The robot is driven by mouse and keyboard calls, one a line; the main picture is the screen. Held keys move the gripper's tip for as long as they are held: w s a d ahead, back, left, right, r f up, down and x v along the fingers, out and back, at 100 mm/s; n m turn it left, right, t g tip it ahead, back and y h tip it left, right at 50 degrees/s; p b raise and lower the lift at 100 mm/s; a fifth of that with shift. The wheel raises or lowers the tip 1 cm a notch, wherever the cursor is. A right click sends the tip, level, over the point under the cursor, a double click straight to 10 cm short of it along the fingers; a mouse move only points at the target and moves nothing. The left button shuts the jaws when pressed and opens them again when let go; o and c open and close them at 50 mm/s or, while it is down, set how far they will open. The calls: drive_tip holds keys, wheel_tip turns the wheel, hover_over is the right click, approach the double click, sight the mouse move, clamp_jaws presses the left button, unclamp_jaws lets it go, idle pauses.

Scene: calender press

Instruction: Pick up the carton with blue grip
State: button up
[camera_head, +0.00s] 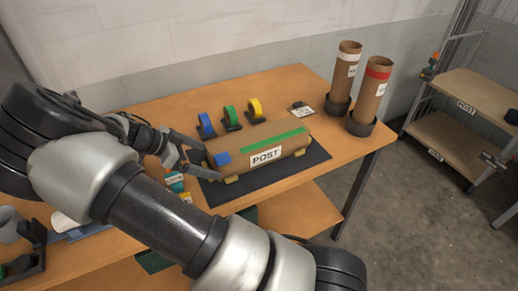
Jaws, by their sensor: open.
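The brown carton (285,149) lies on a dark mat (313,158) on the wooden table. It has a white POST label, a green strip along its top and small yellow pieces at its lower edge.
Blue, green and yellow tape rolls (230,117) stand behind the carton. Two upright cardboard tubes (370,90) in dark holders are at the table's right back. Small labelled containers (175,182) stand left of the mat. A shelf rack (465,115) is at far right.

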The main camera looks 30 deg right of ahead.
drive_tip(key=shift+x, duration=0.9)
drive_tip(key=shift+c, duration=0.4)
